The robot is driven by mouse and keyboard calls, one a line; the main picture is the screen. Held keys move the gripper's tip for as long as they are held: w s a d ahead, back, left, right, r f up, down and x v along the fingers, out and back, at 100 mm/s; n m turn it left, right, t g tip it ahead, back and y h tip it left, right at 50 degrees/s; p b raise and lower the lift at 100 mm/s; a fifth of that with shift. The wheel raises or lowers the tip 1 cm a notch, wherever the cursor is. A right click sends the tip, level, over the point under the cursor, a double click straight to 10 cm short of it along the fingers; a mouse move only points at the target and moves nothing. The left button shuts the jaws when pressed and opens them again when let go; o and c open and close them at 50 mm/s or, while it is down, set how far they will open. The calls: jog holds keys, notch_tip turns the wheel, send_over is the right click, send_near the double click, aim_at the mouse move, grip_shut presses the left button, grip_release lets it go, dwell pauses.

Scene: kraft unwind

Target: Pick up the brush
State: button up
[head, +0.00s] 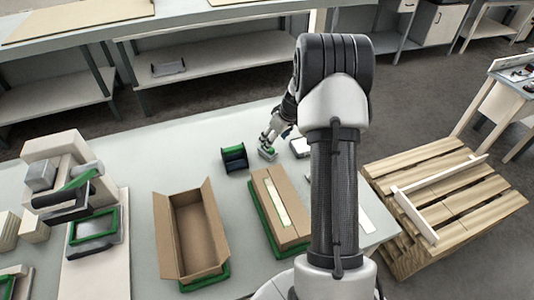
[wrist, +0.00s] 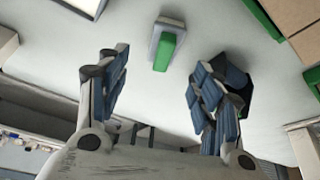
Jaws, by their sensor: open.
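A small grey block with a green grip on top, which looks like the brush (wrist: 165,45), lies on the pale table. It also shows in the head view (head: 267,154), just below my gripper (head: 268,138). In the wrist view my gripper (wrist: 160,72) is open and empty, its two blue-padded fingers spread wide. The brush shows in the gap direction, a little beyond the fingertips and apart from both. Its bristles cannot be made out.
A black and green holder (head: 234,158) stands left of the brush, partly behind a finger in the wrist view. A small grey-white item (head: 299,147) lies to the right. An open cardboard box (head: 190,232) and a closed carton (head: 282,208) stand nearer. A wooden pallet (head: 445,205) is at right.

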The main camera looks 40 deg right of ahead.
aim_at(272, 148)
jog(key=x, duration=0.4)
jog(key=b+x, duration=0.1)
jog(key=x, duration=0.2)
jog(key=shift+a+f+b, duration=0.3)
jog(key=shift+f, duration=0.05)
jog(key=shift+w+f, duration=0.15)
jog(key=shift+f, duration=0.2)
jog(key=shift+r, duration=0.1)
jog(key=shift+c, duration=0.4)
jog(key=c, duration=1.2)
jog(key=shift+r, duration=0.1)
notch_tip(272, 148, up, 20)
jog(key=p, duration=0.4)
